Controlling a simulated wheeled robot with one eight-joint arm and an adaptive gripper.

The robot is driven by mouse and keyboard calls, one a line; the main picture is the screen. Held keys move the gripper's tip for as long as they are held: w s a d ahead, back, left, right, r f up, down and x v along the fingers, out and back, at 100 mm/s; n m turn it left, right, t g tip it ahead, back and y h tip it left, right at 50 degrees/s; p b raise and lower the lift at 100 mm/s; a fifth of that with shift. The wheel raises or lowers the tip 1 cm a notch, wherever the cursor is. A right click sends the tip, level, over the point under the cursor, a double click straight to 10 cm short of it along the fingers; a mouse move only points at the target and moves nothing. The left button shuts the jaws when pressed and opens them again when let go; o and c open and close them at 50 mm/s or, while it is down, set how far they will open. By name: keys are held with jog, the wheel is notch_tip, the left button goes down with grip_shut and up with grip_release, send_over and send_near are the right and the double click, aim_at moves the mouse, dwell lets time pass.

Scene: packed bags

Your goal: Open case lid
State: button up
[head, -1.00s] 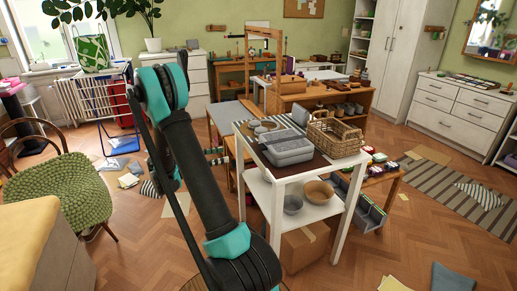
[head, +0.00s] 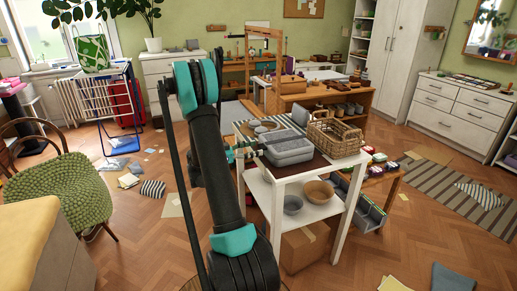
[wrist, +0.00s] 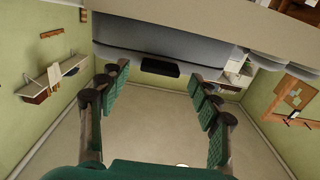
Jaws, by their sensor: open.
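The grey case (head: 289,152) sits on the white table, and its lid looks closed in the head view. In the wrist view a blue-grey side of the case (wrist: 165,40) spans the top, with a small black latch or handle (wrist: 160,67) on it. My gripper (wrist: 159,80) is open, with its teal-padded fingers on either side of the black part and nothing visibly held. In the head view my gripper (head: 246,155) is at the left side of the case, partly hidden by my arm. I cannot tell whether it touches the case.
A wicker basket (head: 334,134) stands right of the case. A grey upright object (head: 301,115) and a round dish (head: 266,126) are behind it. Bowls (head: 318,191) sit on the lower shelf of the white table (head: 281,178). Papers lie on the floor at left.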

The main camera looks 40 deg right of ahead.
jog(key=shift+x, duration=1.25)
jog(key=shift+c, duration=0.4)
grip_shut()
